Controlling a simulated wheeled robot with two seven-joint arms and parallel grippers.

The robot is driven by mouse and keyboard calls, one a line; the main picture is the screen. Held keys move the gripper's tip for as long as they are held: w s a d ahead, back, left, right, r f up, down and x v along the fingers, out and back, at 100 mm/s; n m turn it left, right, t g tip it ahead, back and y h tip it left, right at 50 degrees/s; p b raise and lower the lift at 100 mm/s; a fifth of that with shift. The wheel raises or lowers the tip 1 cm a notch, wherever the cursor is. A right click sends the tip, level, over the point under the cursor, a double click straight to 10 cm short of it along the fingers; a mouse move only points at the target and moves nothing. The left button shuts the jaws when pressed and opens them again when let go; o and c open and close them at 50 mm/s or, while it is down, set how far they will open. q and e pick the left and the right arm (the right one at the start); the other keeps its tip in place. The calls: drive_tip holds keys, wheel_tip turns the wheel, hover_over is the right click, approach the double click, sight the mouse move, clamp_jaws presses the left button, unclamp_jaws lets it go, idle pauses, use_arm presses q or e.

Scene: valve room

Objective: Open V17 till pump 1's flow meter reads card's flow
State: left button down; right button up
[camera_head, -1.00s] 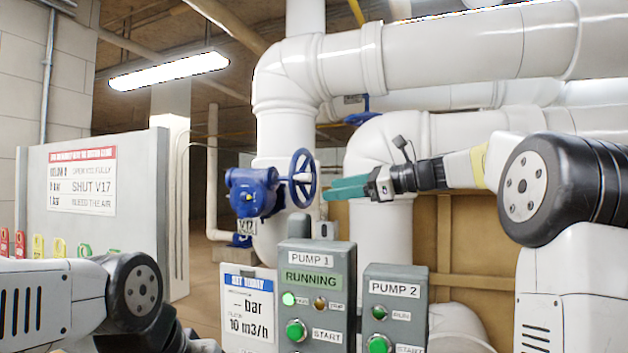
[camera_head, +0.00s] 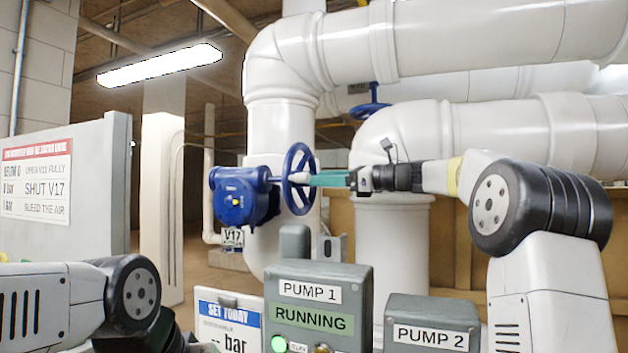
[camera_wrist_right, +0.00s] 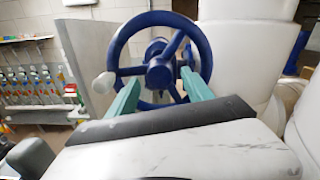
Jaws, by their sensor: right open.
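The blue handwheel of V17 (camera_head: 299,179) stands on a blue valve body (camera_head: 240,196) with a V17 tag (camera_head: 232,237) below it. My right gripper (camera_head: 314,180) has its green fingers at the wheel. In the right wrist view the open fingers (camera_wrist_right: 158,92) point at the wheel's hub (camera_wrist_right: 159,72), one on each side of it; contact is unclear. A pale knob (camera_wrist_right: 103,82) is on the wheel's rim. The card (camera_head: 229,325) reads "SET TODAY" and "– bar"; its lower part is cut off. No flow meter reading is visible. My left gripper is not visible.
The PUMP 1 box (camera_head: 318,302) reads RUNNING with a green light. The PUMP 2 box (camera_head: 430,325) is beside it. A sign (camera_head: 38,183) mentions shutting V17. Large white pipes (camera_head: 470,45) run behind and above my right arm.

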drive_tip(key=shift+x, duration=1.25)
clamp_jaws()
